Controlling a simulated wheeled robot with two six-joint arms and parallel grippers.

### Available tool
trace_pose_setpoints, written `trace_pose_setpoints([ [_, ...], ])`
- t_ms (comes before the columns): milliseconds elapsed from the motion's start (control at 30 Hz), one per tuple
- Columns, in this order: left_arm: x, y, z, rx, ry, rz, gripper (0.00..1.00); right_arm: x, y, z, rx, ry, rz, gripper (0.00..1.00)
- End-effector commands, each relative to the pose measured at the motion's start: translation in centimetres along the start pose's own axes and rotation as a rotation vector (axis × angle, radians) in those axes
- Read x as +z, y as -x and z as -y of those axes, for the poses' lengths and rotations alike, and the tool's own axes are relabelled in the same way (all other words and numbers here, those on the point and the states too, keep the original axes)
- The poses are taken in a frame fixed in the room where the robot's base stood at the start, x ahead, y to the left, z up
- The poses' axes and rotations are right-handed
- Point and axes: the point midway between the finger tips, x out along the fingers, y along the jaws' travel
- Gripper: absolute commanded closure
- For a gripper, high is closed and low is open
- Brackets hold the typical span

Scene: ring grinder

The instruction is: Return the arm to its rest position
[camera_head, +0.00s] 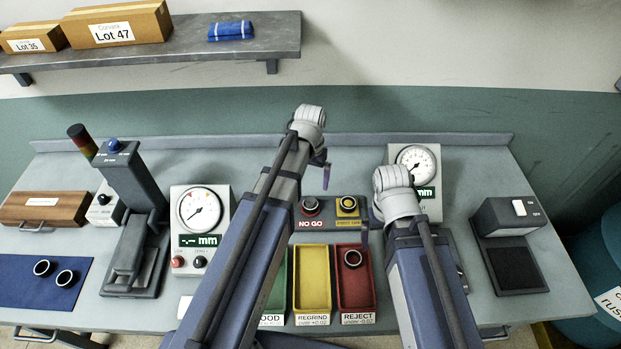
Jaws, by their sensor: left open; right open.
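My two arms reach forward over the bench. My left gripper (326,174) hangs behind the NO GO panel; only a slim finger shows and it holds nothing I can see. My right gripper (364,237) hangs over the back of the red REJECT tray (358,290), beside a dark ring (352,258) that lies in that tray. Both grippers are open; their fingers are seen edge-on and small. Two more rings, a left one (42,267) and a right one (66,278), lie on the blue mat (20,290).
The yellow REGRIND tray (312,285) looks empty; my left arm partly hides the green GOOD tray (279,298). Dial gauges (199,210) (416,163), a lever press (135,190), a wooden case (45,209) and a dark device (510,235) stand around. A shelf (170,50) hangs above.

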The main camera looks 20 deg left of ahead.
Motion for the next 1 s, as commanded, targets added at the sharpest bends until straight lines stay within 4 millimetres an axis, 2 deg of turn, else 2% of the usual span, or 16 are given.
trace_pose_setpoints([
  [333,0.0,-0.1,0.0,0.0,0.0,0.0,0.01,0.0,-0.1,0.0,0.0,0.0,0.0,0.0],
  [533,0.0,-0.8,0.0,0.0,0.0,0.0,0.01,-0.1,-0.8,0.1,0.0,0.001,0.0,0.0],
  [767,0.0,-2.9,0.0,0.0,0.0,0.0,0.01,-0.2,-2.9,0.3,0.0,0.002,0.0,0.0],
  [1000,0.0,-6.0,0.0,0.0,0.0,0.0,0.01,-0.3,-5.9,0.6,0.001,0.002,0.0,0.0],
])
